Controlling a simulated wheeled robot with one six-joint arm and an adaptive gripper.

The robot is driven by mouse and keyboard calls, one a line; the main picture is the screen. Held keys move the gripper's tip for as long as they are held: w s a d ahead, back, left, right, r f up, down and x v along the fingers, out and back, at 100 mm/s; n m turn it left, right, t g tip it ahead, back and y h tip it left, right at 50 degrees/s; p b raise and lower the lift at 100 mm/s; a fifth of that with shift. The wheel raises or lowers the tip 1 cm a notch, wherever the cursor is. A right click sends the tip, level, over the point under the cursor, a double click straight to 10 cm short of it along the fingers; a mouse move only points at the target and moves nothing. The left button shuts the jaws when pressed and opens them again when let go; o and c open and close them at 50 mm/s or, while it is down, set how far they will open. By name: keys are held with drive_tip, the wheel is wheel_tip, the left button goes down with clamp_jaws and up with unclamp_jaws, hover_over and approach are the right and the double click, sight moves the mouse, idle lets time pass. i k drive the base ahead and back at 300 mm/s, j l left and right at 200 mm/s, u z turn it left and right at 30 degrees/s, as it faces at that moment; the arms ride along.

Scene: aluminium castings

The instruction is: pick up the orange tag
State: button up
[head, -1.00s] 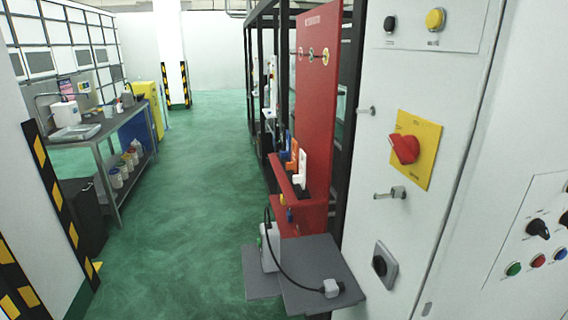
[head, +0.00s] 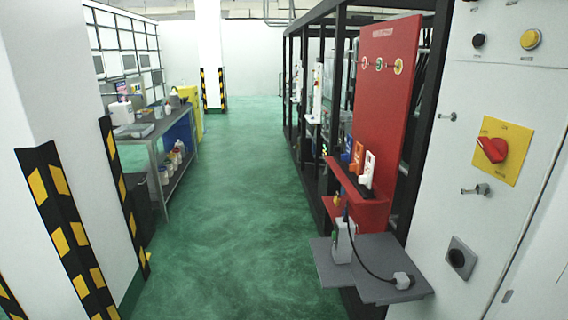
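In the head view, the orange tag (head: 361,152) stands upright on the small ledge of the red board (head: 385,95), right of centre. A white tag (head: 368,168) stands just in front of it and a blue one (head: 352,155) just behind it. The tags are small at this distance. My gripper is not in view.
A grey shelf (head: 385,285) with a boxed device and cable juts out below the red board. A white cabinet (head: 500,110) with a red rotary switch (head: 492,150) is at right. A striped pillar (head: 62,225) and a workbench (head: 165,130) stand left. The green floor (head: 235,220) between is clear.

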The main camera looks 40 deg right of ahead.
sight(356, 167)
drive_tip(key=i, duration=3.05)
drive_tip(key=i+z, duration=0.1)
drive_tip(key=i, duration=0.3)
drive_tip(key=i+j+z, duration=0.15)
drive_tip(key=i, duration=0.2)
drive_tip(key=i+z, duration=0.2)
drive_tip(key=z, duration=1.05)
